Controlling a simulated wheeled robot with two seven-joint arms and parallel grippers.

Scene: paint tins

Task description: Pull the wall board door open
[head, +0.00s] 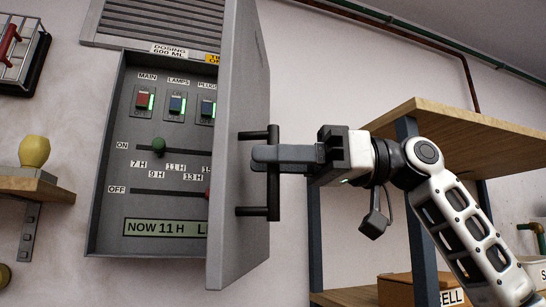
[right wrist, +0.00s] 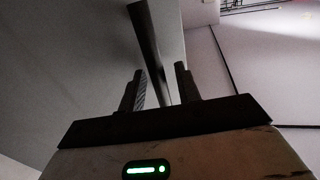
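The wall board's grey door (head: 241,130) stands swung well open at the right side of the board's box (head: 116,190). Its dark vertical bar handle (head: 273,196) is on the face towards the right. My right gripper (head: 268,158) reaches in from the right, with its fingers around the bar. In the right wrist view the bar (right wrist: 148,40) runs between the two fingers, with what looks like a gap on each side, so the gripper looks open. The door face (right wrist: 70,60) fills the left of that view. My left gripper is not in view.
Inside the box are switches, a green knob (head: 158,145) and a display (head: 165,228). A wooden shelf unit (head: 480,133) stands right, behind my right arm. A small shelf (head: 38,188) with a yellow object (head: 34,151) is at the left.

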